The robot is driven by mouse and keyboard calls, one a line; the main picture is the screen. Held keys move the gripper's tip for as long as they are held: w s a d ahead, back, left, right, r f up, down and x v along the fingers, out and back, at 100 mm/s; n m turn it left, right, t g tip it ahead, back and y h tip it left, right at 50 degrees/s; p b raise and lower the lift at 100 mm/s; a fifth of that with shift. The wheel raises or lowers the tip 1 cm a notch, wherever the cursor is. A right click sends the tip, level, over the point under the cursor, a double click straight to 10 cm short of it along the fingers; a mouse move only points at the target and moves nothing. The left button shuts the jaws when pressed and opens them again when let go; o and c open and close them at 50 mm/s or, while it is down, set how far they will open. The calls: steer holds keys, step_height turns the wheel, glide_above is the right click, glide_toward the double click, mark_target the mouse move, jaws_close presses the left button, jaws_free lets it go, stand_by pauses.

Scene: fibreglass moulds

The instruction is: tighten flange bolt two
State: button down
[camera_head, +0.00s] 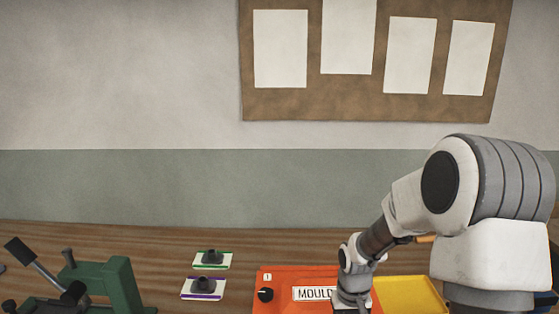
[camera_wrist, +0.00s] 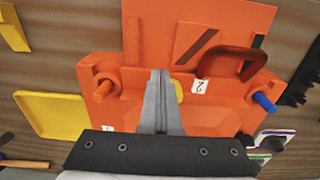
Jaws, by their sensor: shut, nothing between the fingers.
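The orange mould (camera_head: 283,275) stands on the bench with a "MOULD" plate (camera_head: 312,293) and a black knob (camera_head: 265,294) beside a label "1". In the wrist view the mould (camera_wrist: 215,118) carries an orange bolt-like peg (camera_wrist: 103,88) at the left and a blue-ended one (camera_wrist: 263,102) at the right. A label "2" (camera_wrist: 199,86) lies just right of my gripper (camera_wrist: 160,74), beside a yellow part (camera_wrist: 178,91) half hidden by the fingers. I cannot tell which is flange bolt two. My gripper is shut and empty, over the mould; contact is unclear.
A dark red C-shaped piece (camera_wrist: 232,60) arches over the mould near the label. A yellow tray (camera_head: 410,293) lies right of the mould. Two small dark-knobbed pieces on cards (camera_head: 212,259) and a green lever device (camera_head: 105,285) stand left.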

steer(key=shift+a, duration=0.25)
steer(key=shift+a+b, duration=0.45)
steer(key=shift+a, duration=0.4)
steer(key=shift+w+a, duration=0.2)
steer(key=shift+a, duration=0.05)
stand_by(0.3)
steer(key=shift+s, duration=0.15)
steer(key=shift+s+a, duration=0.15)
step_height(320, 180, up, 6)
steer(key=p, duration=0.3)
steer(key=shift+s+p, duration=0.15)
steer(key=shift+p, duration=0.25)
steer(key=shift+r, duration=0.1)
